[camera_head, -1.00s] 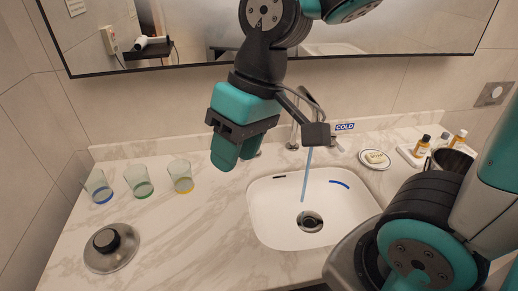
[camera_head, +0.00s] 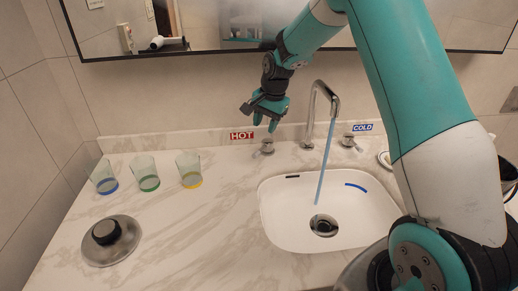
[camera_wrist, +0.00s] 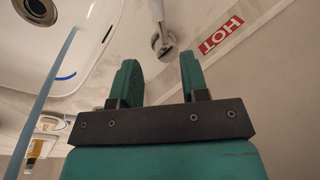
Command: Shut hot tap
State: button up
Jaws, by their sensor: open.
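The hot tap (camera_head: 267,147) is a small chrome handle on the counter, left of the spout (camera_head: 320,110), below the red HOT label (camera_head: 242,135). My gripper (camera_head: 266,122) is open and empty just above it. In the wrist view the hot tap (camera_wrist: 163,42) shows ahead, roughly between the two green fingers of my gripper (camera_wrist: 160,68); I see no clear contact. A blue water stream (camera_head: 324,165) runs from the spout into the white basin (camera_head: 275,222). The cold tap (camera_head: 348,141) stands to the right by the blue COLD label (camera_head: 362,127).
Three glasses (camera_head: 148,175) stand on the counter at left, behind a round metal lid (camera_head: 111,241). A mirror (camera_head: 190,25) hangs above the back wall. The counter between the glasses and basin is clear. My arm covers the right side.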

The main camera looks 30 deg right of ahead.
aim_at(259, 151)
jog(key=f, duration=0.3)
jog(key=w+f+p, duration=0.1)
jog(key=f, duration=0.3)
jog(key=a+f, duration=0.1)
jog(key=f, duration=0.2)
jog(key=shift+w+f, duration=0.25)
jog(key=shift+w, duration=0.1)
grip_shut()
